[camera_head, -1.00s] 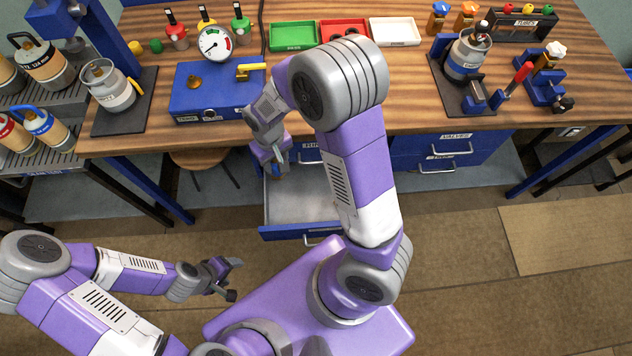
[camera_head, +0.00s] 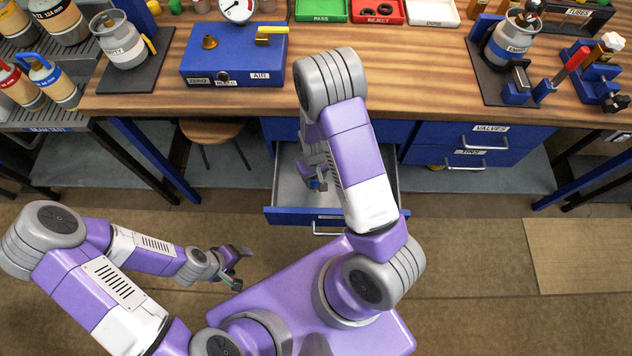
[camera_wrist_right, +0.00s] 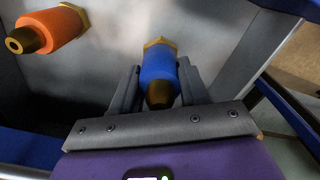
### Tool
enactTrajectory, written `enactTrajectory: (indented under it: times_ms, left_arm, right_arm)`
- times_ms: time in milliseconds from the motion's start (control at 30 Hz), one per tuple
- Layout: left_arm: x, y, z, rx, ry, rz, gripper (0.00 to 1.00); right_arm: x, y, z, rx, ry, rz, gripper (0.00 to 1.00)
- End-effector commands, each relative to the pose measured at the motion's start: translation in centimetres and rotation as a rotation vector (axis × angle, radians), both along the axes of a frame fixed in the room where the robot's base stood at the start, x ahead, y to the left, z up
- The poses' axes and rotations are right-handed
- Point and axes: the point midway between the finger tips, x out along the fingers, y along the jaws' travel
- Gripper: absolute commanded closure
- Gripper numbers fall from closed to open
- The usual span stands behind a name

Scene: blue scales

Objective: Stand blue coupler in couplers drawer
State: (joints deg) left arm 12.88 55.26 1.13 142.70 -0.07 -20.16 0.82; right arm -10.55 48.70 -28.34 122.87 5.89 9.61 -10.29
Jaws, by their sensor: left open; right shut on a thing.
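The blue coupler (camera_wrist_right: 158,68), with brass ends, is between the fingers of my right gripper (camera_wrist_right: 158,85), which is shut on it. In the head view my right gripper (camera_head: 316,186) is inside the open couplers drawer (camera_head: 284,200), near its front, and the coupler shows as a small blue spot. Whether the coupler touches the drawer floor I cannot tell. An orange coupler (camera_wrist_right: 52,32) is in the drawer in the wrist view, to the left of the blue one. My left gripper (camera_head: 238,268) is open and empty over the floor, left of my base.
The drawer wall (camera_wrist_right: 246,52) is close to the right of the gripper in the wrist view. The workbench (camera_head: 400,75) is above the drawer, with a blue test box (camera_head: 235,70) and trays. Closed drawers (camera_head: 475,140) are at right.

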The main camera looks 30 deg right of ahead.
Motion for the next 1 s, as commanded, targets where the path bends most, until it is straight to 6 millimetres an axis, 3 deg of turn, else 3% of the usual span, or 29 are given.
enactTrajectory:
  times_ms: [267, 633, 667, 833, 1000]
  left_arm:
    - [0.0, 0.0, -1.3, 0.000, 0.000, 0.000, 0.26]
    - [0.0, 0.0, -1.6, 0.000, 0.000, 0.000, 0.26]
    - [0.0, 0.0, -1.6, 0.000, 0.000, 0.000, 0.26]
    - [0.0, 0.0, -1.5, 0.000, 0.000, 0.000, 0.26]
    - [0.0, 0.0, -1.5, 0.000, 0.000, 0.000, 0.26]
  right_arm:
    - [0.0, 0.0, -3.6, 0.000, 0.001, 0.001, 1.00]
    - [0.0, 0.0, -3.9, 0.001, -0.001, 0.001, 1.00]
    - [0.0, 0.0, -4.0, 0.000, -0.001, 0.001, 0.54]
    - [0.0, 0.0, -3.8, 0.001, 0.000, 0.001, 0.30]
    - [0.0, 0.0, -3.8, 0.001, 0.000, 0.001, 0.30]
